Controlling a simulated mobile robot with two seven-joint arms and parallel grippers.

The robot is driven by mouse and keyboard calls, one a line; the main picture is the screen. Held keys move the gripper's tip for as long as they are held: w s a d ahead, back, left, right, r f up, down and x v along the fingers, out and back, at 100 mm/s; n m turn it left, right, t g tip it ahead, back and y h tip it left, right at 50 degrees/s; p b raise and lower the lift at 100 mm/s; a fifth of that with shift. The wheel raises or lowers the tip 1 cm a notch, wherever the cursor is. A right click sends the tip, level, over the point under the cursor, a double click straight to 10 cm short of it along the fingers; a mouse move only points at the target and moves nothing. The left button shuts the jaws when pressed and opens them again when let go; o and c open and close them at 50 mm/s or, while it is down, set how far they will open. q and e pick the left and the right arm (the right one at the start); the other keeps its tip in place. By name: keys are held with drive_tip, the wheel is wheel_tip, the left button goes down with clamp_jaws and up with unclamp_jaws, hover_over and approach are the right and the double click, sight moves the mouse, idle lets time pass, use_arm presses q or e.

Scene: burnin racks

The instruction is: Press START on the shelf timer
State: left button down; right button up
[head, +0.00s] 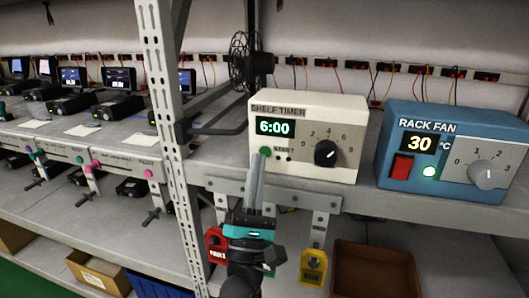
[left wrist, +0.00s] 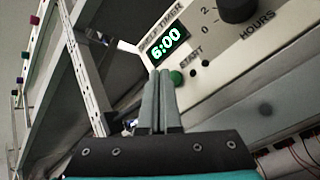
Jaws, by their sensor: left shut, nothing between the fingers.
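The shelf timer (head: 345,112) is a cream box on the rack shelf, labelled SHELF TIMER. Its display (head: 274,128) reads 6:00 in green. A round green button (head: 265,151) sits below the display, beside the START label; it also shows in the left wrist view (left wrist: 176,78). A black dial (head: 325,153) is at the timer's right. My left gripper (head: 259,160) is shut and empty, its fingertips close to the green button. In the left wrist view the tips (left wrist: 160,74) are just left of the button. I cannot tell whether they touch it. My right gripper is not in view.
A blue RACK FAN box (head: 455,150) with a red switch (head: 402,168) and lit green lamp stands right of the timer. A perforated rack post (head: 168,110) rises left. Red and yellow tags (head: 313,267) hang below the shelf edge. A brown bin (head: 375,272) is underneath.

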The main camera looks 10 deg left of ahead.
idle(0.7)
use_arm(q)
drive_tip(key=shift+w+b, duration=0.3)
drive_tip(key=shift+w, duration=0.15)
drive_tip(key=shift+w, duration=0.4)
idle(0.5)
drive_tip(key=shift+s, duration=0.85)
drive_tip(key=s+p, duration=0.1)
drive_tip(key=s, duration=0.4)
drive_tip(key=shift+a, duration=0.1)
